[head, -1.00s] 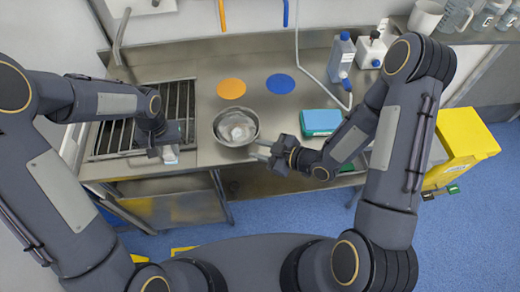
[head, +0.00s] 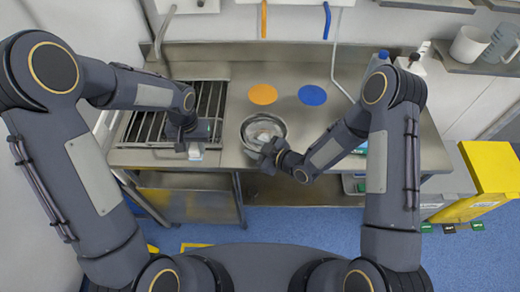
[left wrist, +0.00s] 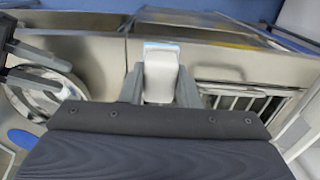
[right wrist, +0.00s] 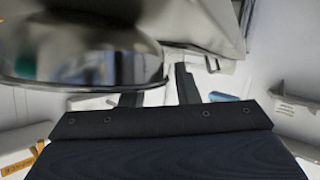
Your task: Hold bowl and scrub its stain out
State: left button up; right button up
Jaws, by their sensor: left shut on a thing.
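The metal bowl (head: 280,122) stands near the front edge of the steel counter, its inside pale and blurry; I cannot make out a stain clearly. It also shows at the left of the left wrist view (left wrist: 70,85) and large in the right wrist view (right wrist: 90,75). My left gripper (head: 194,147) is shut on a white block with a blue end (left wrist: 160,72), left of the bowl and near the rack's front corner. My right gripper (head: 266,152) is at the bowl's front rim, fingers apart (right wrist: 158,95); whether the rim lies between them is unclear.
A slatted drain rack (head: 150,124) lies left. An orange disc (head: 263,94) and a blue disc (head: 312,95) lie behind the bowl. A bottle (head: 378,62) stands at back right, partly hidden by my right arm. A yellow bin (head: 490,170) stands right of the counter.

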grip_shut()
dwell(0.7)
